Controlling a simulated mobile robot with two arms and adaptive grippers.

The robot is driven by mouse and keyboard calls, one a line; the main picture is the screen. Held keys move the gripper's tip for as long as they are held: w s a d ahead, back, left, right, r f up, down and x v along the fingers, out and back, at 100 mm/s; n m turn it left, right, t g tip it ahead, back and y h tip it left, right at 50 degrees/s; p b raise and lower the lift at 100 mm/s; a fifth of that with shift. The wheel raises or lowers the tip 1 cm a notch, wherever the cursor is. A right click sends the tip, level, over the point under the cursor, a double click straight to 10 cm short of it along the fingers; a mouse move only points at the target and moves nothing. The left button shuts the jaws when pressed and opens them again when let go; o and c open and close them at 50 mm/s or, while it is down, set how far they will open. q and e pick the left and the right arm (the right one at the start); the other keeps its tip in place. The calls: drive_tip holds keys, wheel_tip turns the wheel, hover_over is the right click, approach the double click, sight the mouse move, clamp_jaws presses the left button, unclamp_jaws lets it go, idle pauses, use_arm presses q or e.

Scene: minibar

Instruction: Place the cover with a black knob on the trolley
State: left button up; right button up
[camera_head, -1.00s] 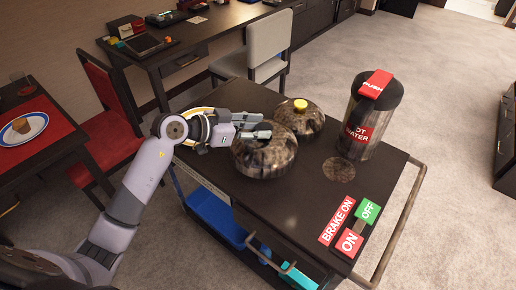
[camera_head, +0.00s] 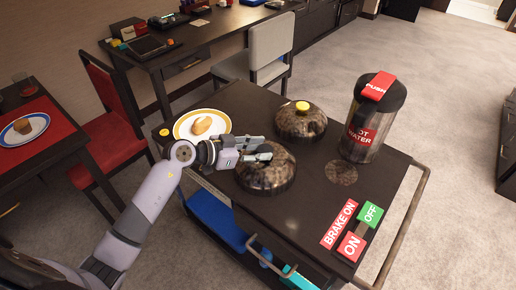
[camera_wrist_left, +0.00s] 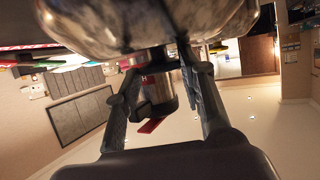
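The cover with a black knob (camera_head: 266,178) is a dark, mottled metal dome at the left-middle of the trolley (camera_head: 300,215). Whether its rim touches the top is hard to tell. My left gripper (camera_head: 262,150) is at the top of this dome, its fingers on either side of the dark knob, which they mostly hide. In the left wrist view the dome (camera_wrist_left: 150,22) fills the top, with dark fingers (camera_wrist_left: 162,68) around the knob area; they appear shut on it. My right gripper is not in view.
A plate (camera_head: 183,128) with bread (camera_head: 202,125) lies behind my left gripper. A second cover with a yellow knob (camera_head: 300,123) and a hot water dispenser (camera_head: 367,125) stand on the trolley. Brake signs (camera_head: 350,225) mark its near right corner. The top between is clear.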

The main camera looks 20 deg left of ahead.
use_arm(q)
drive_tip(key=o, duration=0.4)
drive_tip(key=shift+s+a+r, duration=0.1)
drive_tip(key=shift+r, duration=0.05)
drive_tip(key=v, duration=1.1)
drive_tip(key=shift+s+a+r, duration=0.2)
drive_tip(key=shift+s+a, duration=0.05)
